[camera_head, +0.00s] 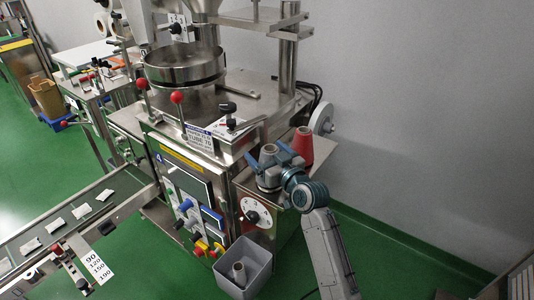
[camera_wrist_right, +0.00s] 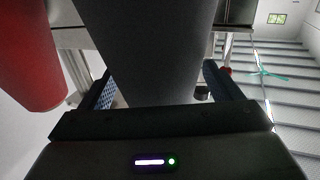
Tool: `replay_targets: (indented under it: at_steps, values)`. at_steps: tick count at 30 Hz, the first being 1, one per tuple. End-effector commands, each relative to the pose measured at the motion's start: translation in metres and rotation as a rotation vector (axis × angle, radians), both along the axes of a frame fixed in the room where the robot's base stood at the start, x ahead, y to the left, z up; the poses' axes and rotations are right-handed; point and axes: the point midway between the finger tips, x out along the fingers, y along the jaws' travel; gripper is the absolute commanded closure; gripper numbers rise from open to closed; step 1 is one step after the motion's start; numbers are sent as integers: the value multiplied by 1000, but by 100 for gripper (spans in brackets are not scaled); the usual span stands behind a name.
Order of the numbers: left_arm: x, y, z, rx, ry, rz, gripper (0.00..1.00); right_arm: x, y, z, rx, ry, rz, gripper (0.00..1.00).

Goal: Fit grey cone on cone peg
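A grey cone (camera_head: 268,153) is between the fingers of my right gripper (camera_head: 272,166), above the small metal top at the right side of the machine. In the right wrist view the grey cone (camera_wrist_right: 160,50) fills the middle, with a blue-padded finger of the right gripper (camera_wrist_right: 158,85) against each side. A red cone (camera_head: 304,147) stands just right of the gripper, and it also shows at the left of the right wrist view (camera_wrist_right: 30,55). I cannot make out a bare cone peg; my gripper covers the area below the cone. My left gripper is not in view.
A grey bin (camera_head: 243,285) on the floor holds another grey cone (camera_head: 239,273). The machine's round pan (camera_head: 185,68), red-knobbed levers (camera_head: 177,98) and a white wheel (camera_head: 322,118) stand nearby. A conveyor (camera_head: 110,190) runs at left. The wall is right of the machine.

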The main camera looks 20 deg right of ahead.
Motion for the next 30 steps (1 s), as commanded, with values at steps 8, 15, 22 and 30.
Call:
replay_targets:
  at_steps: [8,15,22,30]
  values:
    - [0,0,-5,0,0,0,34,-11,-4,-3,-1,1,-1,15]
    - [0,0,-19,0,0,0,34,-57,-16,-4,-3,0,0,15]
    - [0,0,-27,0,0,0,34,-93,-27,-2,-3,-1,-1,15]
    - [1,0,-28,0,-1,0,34,-105,-29,0,0,0,0,15]
